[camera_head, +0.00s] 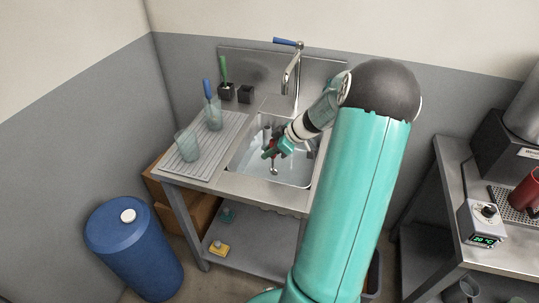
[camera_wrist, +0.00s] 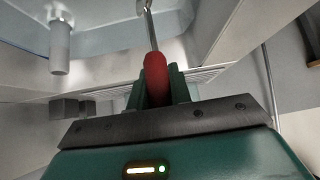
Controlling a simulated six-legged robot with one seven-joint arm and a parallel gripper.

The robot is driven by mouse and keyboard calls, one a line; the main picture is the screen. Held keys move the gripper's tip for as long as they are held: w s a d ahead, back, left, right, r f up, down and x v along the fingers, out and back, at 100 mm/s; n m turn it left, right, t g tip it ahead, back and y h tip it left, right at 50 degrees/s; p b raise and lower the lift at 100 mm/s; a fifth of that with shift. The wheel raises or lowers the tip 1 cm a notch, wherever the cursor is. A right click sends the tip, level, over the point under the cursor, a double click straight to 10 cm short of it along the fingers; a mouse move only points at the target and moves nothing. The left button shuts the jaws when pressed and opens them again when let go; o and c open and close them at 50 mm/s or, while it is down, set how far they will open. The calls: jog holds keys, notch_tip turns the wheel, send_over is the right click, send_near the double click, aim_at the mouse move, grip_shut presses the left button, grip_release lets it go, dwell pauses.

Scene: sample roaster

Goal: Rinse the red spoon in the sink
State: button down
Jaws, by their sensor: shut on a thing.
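My gripper (camera_head: 271,150) is shut on the red handle of the spoon (camera_wrist: 156,76). In the wrist view the handle sits between the green fingers, and the metal stem and bowl extend beyond them. In the head view the spoon's metal bowl (camera_head: 274,171) hangs low over the open sink basin (camera_head: 241,162). I cannot tell whether it touches the bottom. The tap (camera_head: 298,75), with its blue lever (camera_head: 286,42), stands behind the basin. I see no clear stream of water.
A ribbed draining board (camera_head: 180,172) left of the sink bears two clear cups (camera_head: 186,146). A blue barrel (camera_head: 130,255) stands on the floor at left. A second bench (camera_head: 455,185) is at right.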

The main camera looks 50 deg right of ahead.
jog(key=shift+r, duration=4.6)
